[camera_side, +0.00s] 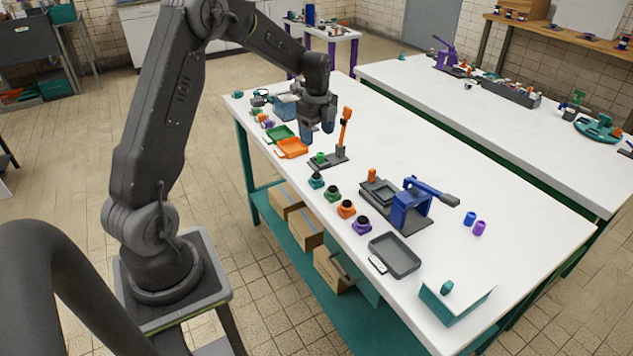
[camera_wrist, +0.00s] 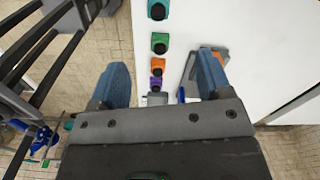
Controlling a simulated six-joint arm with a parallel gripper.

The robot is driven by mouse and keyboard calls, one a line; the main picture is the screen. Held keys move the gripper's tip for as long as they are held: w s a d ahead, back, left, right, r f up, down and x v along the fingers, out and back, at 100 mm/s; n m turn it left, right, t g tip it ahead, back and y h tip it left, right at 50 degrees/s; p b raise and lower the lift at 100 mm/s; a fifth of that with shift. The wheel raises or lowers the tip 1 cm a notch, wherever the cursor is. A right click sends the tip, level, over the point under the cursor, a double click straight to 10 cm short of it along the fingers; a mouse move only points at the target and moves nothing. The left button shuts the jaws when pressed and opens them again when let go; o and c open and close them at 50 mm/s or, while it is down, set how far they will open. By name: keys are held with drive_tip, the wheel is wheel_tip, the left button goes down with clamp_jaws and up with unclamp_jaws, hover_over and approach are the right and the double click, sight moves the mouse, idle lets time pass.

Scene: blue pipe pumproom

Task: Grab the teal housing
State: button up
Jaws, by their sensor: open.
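The teal housing (camera_side: 316,181) stands on the white table at the far end of a row of dark-topped housings. In the wrist view, the teal housing (camera_wrist: 157,10) is at the top edge, partly cut off, ahead of the fingertips. My gripper (camera_side: 317,130) is high above the table, pointing down, with nothing between its blue fingers. In the wrist view, my gripper (camera_wrist: 163,62) has its fingers wide apart, one on each side of the line of housings. The gripper touches nothing.
Green (camera_side: 333,193), orange (camera_side: 346,208) and purple (camera_side: 362,226) housings continue the row. An orange-levered fixture (camera_side: 343,135) stands behind the teal one. A blue press (camera_side: 408,208), grey tray (camera_side: 395,255) and teal-sided box (camera_side: 455,302) lie nearer. The table's right side is largely clear.

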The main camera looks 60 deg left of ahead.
sight(316, 174)
wheel_tip(316, 174, down, 14)
drive_tip(key=shift+s+a+f, duration=0.1)
idle(0.5)
drive_tip(key=c, duration=1.1)
drive_tip(key=shift+c, duration=0.2)
